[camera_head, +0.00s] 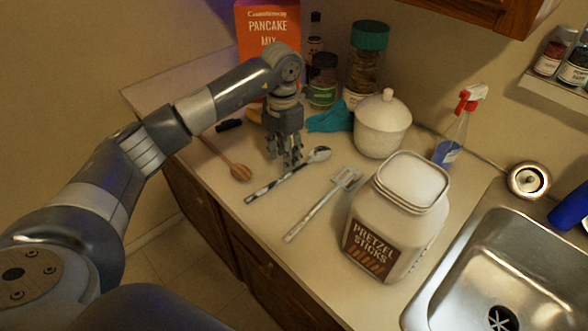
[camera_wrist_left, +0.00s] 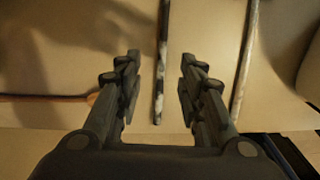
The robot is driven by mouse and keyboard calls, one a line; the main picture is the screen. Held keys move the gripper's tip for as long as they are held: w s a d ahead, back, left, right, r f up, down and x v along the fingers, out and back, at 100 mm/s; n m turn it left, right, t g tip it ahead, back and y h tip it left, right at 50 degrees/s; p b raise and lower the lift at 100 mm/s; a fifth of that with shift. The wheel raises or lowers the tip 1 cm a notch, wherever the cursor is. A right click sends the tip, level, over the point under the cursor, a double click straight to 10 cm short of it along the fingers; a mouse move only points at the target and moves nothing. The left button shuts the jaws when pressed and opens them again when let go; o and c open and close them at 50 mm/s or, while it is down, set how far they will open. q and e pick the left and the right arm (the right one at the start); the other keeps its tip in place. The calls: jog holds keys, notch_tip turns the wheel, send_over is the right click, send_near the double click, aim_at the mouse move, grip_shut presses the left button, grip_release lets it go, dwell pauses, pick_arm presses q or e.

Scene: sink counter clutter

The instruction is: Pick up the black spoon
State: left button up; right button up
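The black spoon (camera_head: 263,189) lies on the counter, its handle patterned black and white. Its bowl points toward the back right in the head view. My left gripper (camera_head: 291,164) points down over the middle of the spoon and hides part of its handle. In the left wrist view the spoon handle (camera_wrist_left: 161,100) runs lengthwise between the two fingers of the left gripper (camera_wrist_left: 160,58). The fingers are open, with a visible gap on each side of the handle. I cannot tell how far the fingertips are above the counter. My right gripper is not in view.
A wooden spoon (camera_head: 238,171) lies left of the black spoon, and a slotted spatula (camera_head: 323,203) lies right. A pretzel jar (camera_head: 394,224), a white lidded pot (camera_head: 381,130), a teal cloth (camera_head: 330,118) and a pancake mix box (camera_head: 266,28) stand around. The sink (camera_head: 481,262) is at right.

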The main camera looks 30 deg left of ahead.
aim_at(287, 174)
pick_arm(q)
jog(key=shift+d+f+p, duration=0.15)
jog(key=shift+f+p, duration=0.25)
jog(key=shift+f, duration=0.25)
notch_tip(287, 174, down, 4)
jog(key=shift+d+r+p, duration=0.1)
jog(key=shift+r+p, duration=0.1)
jog(key=shift+p, duration=0.6)
jog(key=shift+w+f, duration=0.1)
jog(key=shift+f, duration=0.3)
jog(key=shift+c, duration=0.6)
grip_shut()
